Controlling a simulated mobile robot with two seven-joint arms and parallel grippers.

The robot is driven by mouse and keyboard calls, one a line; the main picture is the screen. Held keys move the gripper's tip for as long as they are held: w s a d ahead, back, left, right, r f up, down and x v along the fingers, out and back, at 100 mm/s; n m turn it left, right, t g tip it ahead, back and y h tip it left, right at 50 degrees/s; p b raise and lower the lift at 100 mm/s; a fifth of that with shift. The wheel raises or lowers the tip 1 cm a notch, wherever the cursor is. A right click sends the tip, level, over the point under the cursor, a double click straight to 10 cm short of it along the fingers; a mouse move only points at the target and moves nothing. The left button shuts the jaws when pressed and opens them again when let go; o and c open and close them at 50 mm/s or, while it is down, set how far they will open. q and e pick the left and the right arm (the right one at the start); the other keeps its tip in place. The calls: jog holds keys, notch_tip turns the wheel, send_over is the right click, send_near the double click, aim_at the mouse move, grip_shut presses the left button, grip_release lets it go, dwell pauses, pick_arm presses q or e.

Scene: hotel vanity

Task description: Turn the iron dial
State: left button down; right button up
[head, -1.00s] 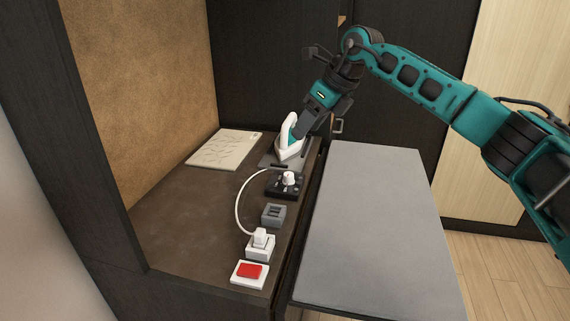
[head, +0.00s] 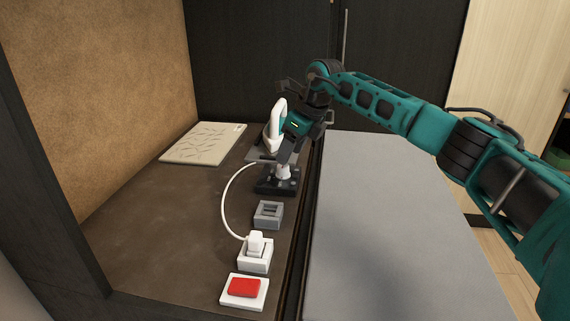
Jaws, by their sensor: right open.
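The iron (head: 276,122), white with an upright handle, stands on a dark plate at the back of the brown counter, partly hidden behind my gripper. In front of it, a white dial knob (head: 283,173) sits on a black base (head: 268,188). My right gripper (head: 284,158) is open and points down at the knob, its fingertips right by the knob's top. I cannot tell whether the fingers touch it. My left gripper is not in view.
A white cord runs from near the dial to a white plug in a socket (head: 254,262). A grey switch block (head: 268,215) and a red button (head: 243,287) line the counter's right edge. A pale board (head: 203,144) lies at back left. A grey board (head: 385,230) extends at right.

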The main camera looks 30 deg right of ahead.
aim_at(283, 170)
jog(key=x, duration=0.4)
jog(key=shift+w+a+f, duration=0.15)
jog(key=shift+f, duration=0.15)
jog(key=c, duration=1)
jog(key=shift+c, duration=0.2)
jog(key=shift+r, duration=0.1)
